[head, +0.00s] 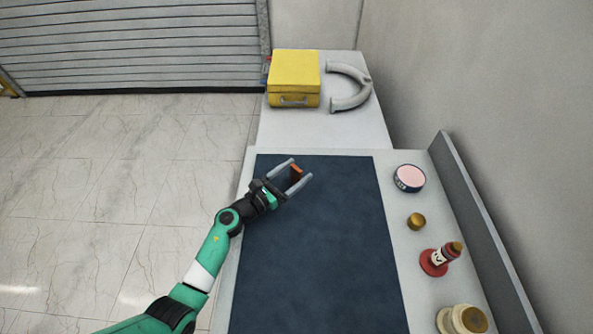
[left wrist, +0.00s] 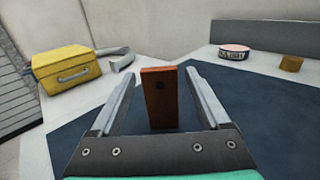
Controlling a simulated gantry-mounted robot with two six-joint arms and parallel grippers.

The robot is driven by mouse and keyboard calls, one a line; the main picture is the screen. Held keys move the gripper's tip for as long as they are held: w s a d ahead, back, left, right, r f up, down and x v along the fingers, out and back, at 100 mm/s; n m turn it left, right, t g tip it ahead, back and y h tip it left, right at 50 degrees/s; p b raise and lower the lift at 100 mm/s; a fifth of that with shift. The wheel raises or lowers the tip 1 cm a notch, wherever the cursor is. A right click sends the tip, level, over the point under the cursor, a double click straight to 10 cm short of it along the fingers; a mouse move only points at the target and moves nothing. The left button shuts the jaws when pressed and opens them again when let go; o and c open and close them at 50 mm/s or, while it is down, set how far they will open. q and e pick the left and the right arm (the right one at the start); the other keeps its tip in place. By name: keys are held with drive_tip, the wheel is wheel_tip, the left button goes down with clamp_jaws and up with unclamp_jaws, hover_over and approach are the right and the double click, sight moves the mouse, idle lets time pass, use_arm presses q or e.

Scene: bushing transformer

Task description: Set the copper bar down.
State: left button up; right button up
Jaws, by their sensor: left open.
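The copper bar (left wrist: 160,98) is a flat orange-brown block with a small dark hole near its top. In the left wrist view it stands upright between the two fingers of my left gripper, with a gap on each side. In the head view the copper bar (head: 296,172) shows between the fingertips. My left gripper (head: 296,170) is open around it, over the dark blue mat (head: 320,260). My right gripper is not in view.
A yellow case (head: 294,80) and a grey curved pipe (head: 350,88) lie on the far table. Along the right side stand a pink-topped round tin (head: 409,178), a brass piece (head: 416,221), a red-based bushing (head: 436,262) and a cream part (head: 462,320). The mat's near part is clear.

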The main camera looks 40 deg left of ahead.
use_arm(q)
drive_tip(key=s+p, duration=0.1)
drive_tip(key=s, duration=0.4)
drive_tip(key=s+p, duration=0.1)
drive_tip(key=s, duration=0.5)
drive_tip(key=shift+s+a, duration=0.2)
drive_tip(key=shift+s, duration=0.1)
wheel_tip(320, 180, up, 38)
drive_tip(key=w+a+n+t+y, duration=0.1)
drive_tip(key=w+n+t+y, duration=0.2)
drive_tip(key=n+t+y, duration=1.25)
drive_tip(key=s+d+r+n+g+h, duration=0.2)
drive_tip(key=d+r+n+g+h, duration=0.1)
drive_tip(key=d+r+n+h, duration=0.5)
drive_tip(key=s+d+r+n+g+h, duration=0.3)
drive_tip(key=d+r+n+h, duration=0.6)
drive_tip(key=n, duration=0.3)
drive_tip(key=shift+s+d, duration=0.15)
drive_tip(key=shift+s, duration=0.1)
